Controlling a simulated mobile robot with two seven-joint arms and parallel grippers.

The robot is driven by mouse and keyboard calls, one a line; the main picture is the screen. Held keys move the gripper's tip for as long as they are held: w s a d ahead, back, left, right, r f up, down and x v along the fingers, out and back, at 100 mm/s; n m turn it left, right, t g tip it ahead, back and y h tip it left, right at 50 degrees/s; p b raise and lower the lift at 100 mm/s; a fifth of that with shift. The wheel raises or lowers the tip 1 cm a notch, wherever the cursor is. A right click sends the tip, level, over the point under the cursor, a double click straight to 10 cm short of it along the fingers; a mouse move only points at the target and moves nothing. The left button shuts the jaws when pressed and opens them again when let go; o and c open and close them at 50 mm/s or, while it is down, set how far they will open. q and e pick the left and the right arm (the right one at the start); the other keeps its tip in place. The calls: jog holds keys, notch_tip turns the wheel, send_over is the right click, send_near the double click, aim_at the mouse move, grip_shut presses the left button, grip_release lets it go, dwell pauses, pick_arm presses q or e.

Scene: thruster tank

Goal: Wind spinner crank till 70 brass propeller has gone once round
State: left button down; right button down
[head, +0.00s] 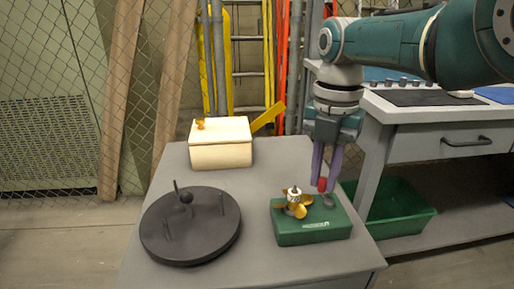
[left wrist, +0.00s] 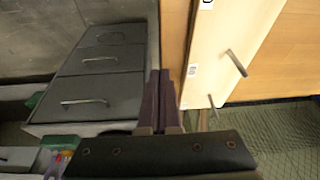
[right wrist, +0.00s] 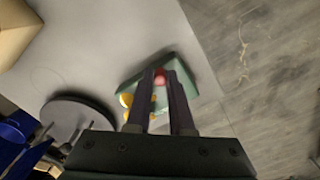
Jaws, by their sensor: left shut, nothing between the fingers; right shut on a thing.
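The spinner is a green box (head: 312,232) on the grey table, with a brass propeller (head: 297,207) on top at its left side. The propeller has a white hub. The crank with its red knob (head: 322,184) stands at the box's right side. My right gripper (head: 323,182) comes down from above and is shut on the red knob. In the right wrist view the red knob (right wrist: 160,78) shows between the fingertips, and the propeller is partly hidden behind a finger. My left gripper (left wrist: 158,100) is shut and empty, away from the table, facing cabinets.
A black round stand (head: 190,228) with upright pegs is at the table's left front. A cream box (head: 220,146) with a lid stands behind it. A green bin (head: 395,215) and a workbench (head: 440,112) are at the right. The table's middle is clear.

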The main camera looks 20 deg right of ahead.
jog(key=shift+r, duration=0.1)
jog(key=c, duration=0.8)
grip_release()
notch_tip(320, 180, up, 10)
jog(key=p, duration=0.6)
